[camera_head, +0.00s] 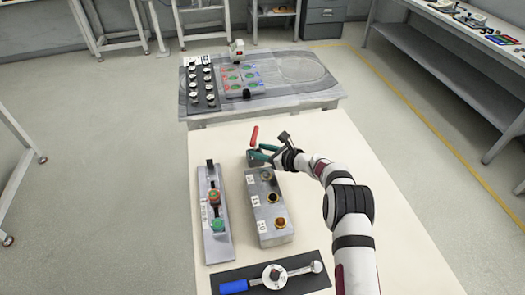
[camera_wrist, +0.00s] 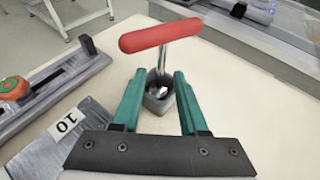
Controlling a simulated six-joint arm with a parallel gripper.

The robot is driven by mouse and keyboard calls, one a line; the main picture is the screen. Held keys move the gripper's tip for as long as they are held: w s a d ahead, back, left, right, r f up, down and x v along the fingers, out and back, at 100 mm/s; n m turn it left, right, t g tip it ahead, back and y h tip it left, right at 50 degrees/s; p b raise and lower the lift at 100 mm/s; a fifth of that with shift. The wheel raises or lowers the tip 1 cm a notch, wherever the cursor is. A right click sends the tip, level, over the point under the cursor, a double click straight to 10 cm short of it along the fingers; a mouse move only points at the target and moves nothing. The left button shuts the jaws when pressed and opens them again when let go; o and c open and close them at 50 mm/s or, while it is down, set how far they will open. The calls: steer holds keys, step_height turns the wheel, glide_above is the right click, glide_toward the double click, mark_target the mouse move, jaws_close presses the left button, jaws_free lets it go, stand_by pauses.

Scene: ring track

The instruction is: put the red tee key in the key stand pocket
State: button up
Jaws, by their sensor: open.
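The red tee key (camera_wrist: 160,36) has a red crossbar and a metal shaft. In the wrist view its shaft runs down into the small dark-grey key stand pocket (camera_wrist: 153,104), and the key looks nearly upright. In the head view the red handle (camera_head: 254,136) shows just beyond my gripper (camera_head: 262,154). My gripper is open in the wrist view (camera_wrist: 157,76), its green fingers on either side of the pocket and shaft, apart from the red crossbar. I cannot tell whether the fingers touch the pocket. The shaft's lower end is hidden inside the pocket.
A grey block (camera_head: 256,197) with numbered labels and brass-coloured fittings stands nearer on the table. A fixture with red and green parts (camera_head: 213,215) is left of it. A blue-handled wrench (camera_head: 268,276) lies on a dark mat. The table's right side is mostly clear.

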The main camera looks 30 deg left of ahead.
steer(key=w+d+r+m+t+h, duration=0.25)
steer(key=d+r+m, duration=0.4)
steer(key=d, duration=0.35)
steer(key=w+d+r+m+t+h, duration=0.1)
steer(key=d+r+m+t+h, duration=0.25)
steer(key=d+r+m, duration=0.55)
steer(key=w+d+r+m+t+h, duration=0.1)
steer(key=d+r+m+t+h, duration=0.15)
steer(key=d+m, duration=0.7)
steer(key=s+d+r+m+g+h, duration=0.2)
steer(key=s+d+m+h, duration=0.4)
steer(key=d, duration=0.6)
steer(key=s+d+f+m+g, duration=0.1)
steer(key=s+d+m+g, duration=0.2)
steer(key=s+m, duration=0.7)
steer(key=s+d+m+g, duration=0.25)
steer(key=s+m, duration=0.45)
steer(key=s, duration=0.4)
steer(key=s+a+m+g+y, duration=0.1)
steer(key=s+a+m+g, duration=0.1)
steer(key=s+m, duration=0.2)
steer(key=s+a+f+m+g+y, duration=0.1)
steer(key=s+m, duration=0.4)
steer(key=s, duration=0.5)
steer(key=shift+s+a+f+g+y, duration=0.25)
steer(key=shift+s+a+g+y, duration=0.25)
steer(key=shift+a, duration=0.5)
steer(key=shift+w, duration=0.15)
